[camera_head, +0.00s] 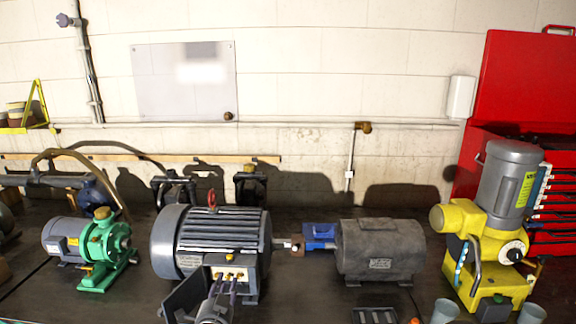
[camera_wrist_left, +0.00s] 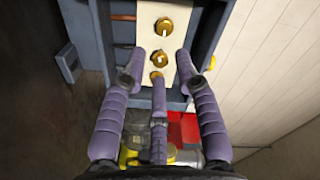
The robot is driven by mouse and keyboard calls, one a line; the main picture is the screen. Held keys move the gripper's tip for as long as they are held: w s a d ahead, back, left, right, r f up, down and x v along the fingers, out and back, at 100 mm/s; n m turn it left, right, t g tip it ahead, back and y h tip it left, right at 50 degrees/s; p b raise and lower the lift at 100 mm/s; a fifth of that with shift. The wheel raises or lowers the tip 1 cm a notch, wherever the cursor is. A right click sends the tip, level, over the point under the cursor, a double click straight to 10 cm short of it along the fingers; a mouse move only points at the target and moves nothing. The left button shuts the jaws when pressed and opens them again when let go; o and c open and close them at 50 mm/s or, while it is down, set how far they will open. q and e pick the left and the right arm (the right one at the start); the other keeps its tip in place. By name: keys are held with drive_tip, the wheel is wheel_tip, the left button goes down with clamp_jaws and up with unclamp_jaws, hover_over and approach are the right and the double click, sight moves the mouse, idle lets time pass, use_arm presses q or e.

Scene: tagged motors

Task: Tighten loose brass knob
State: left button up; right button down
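A large dark grey motor (camera_head: 225,232) stands on the bench. Its front terminal box (camera_head: 262,272) is open, with a cream plate inside. In the left wrist view the plate (camera_wrist_left: 145,40) carries a column of brass knobs: an upper one (camera_wrist_left: 163,26), a middle one (camera_wrist_left: 160,60) and a lower one (camera_wrist_left: 156,77). I cannot tell which is loose. My left gripper (camera_head: 226,282) is at the front of the box. In the left wrist view its purple fingers (camera_wrist_left: 160,80) are spread apart around the lower part of the plate, holding nothing. My right gripper is not in view.
The box's dark open cover (camera_head: 186,294) stands close left of my left gripper. A green pump (camera_head: 104,252) is left. A smaller dark motor (camera_head: 380,252) and a yellow machine (camera_head: 484,260) stand right. Cups (camera_head: 446,310) are at the front right.

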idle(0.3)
use_arm(q)
drive_tip(key=shift+f+n+b, duration=0.15)
drive_tip(key=shift+n+b, duration=0.7)
drive_tip(key=shift+n, duration=0.15)
drive_tip(key=n+b, duration=0.3)
drive_tip(key=n, duration=0.1)
drive_tip(key=n+b, duration=0.3)
drive_tip(key=n, duration=0.1)
drive_tip(key=shift+n+b, duration=0.3)
drive_tip(key=shift+n, duration=0.2)
drive_tip(key=shift+c, duration=0.3)
clamp_jaws()
